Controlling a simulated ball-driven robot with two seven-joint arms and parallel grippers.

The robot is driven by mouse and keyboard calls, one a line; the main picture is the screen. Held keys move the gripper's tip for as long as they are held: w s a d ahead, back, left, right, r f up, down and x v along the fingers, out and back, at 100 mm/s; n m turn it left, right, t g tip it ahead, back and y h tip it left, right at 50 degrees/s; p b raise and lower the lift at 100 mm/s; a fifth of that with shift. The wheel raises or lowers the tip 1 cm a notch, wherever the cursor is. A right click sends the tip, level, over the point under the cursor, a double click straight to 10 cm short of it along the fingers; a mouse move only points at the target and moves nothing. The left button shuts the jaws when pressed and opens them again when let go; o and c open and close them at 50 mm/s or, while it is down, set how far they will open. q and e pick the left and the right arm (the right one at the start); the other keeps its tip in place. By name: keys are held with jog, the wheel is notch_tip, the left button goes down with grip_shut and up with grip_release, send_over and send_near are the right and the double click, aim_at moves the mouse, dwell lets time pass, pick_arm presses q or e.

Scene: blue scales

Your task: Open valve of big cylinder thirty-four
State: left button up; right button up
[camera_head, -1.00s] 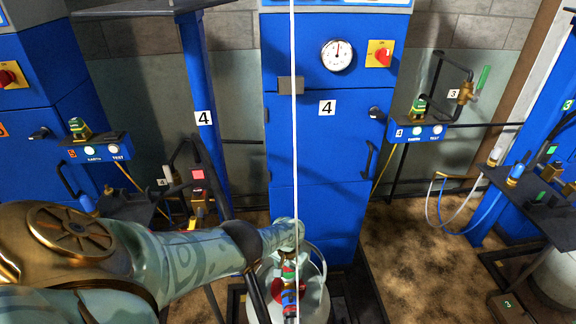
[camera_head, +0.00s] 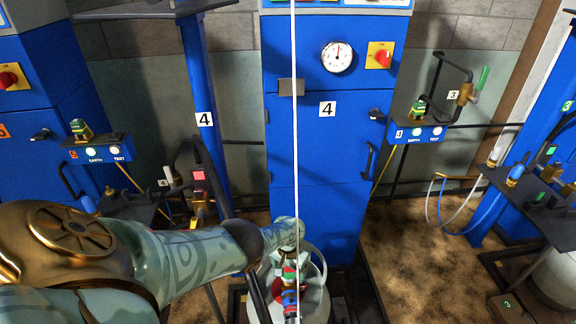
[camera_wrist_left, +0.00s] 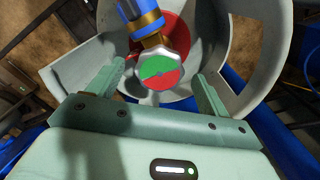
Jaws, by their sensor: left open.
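In the left wrist view, a valve knob (camera_wrist_left: 160,70) with a green half and a red half on its face sits on a brass and blue fitting (camera_wrist_left: 141,18). It stands at the neck of a big grey cylinder, inside its collar (camera_wrist_left: 245,92). My left gripper (camera_wrist_left: 160,86) is open, with one finger on each side of the knob; contact is not clear. In the head view, the cylinder (camera_head: 317,299) stands before the blue cabinet marked 4, and my left arm reaches over it, hiding part. The cylinder's number is not readable. My right gripper is not in view.
The blue cabinet (camera_head: 318,150) with a gauge (camera_head: 337,57) and a red switch (camera_head: 383,58) stands behind the cylinder. A blue post (camera_head: 204,90) marked 4 is on the left. A station marked 3 is at right. Bare floor (camera_head: 405,270) lies right of the cylinder.

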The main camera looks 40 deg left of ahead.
aim_at(289, 273)
pick_arm(q)
notch_tip(289, 273, up, 16)
jog(key=p, duration=1.2)
jog(key=shift+f, duration=0.2)
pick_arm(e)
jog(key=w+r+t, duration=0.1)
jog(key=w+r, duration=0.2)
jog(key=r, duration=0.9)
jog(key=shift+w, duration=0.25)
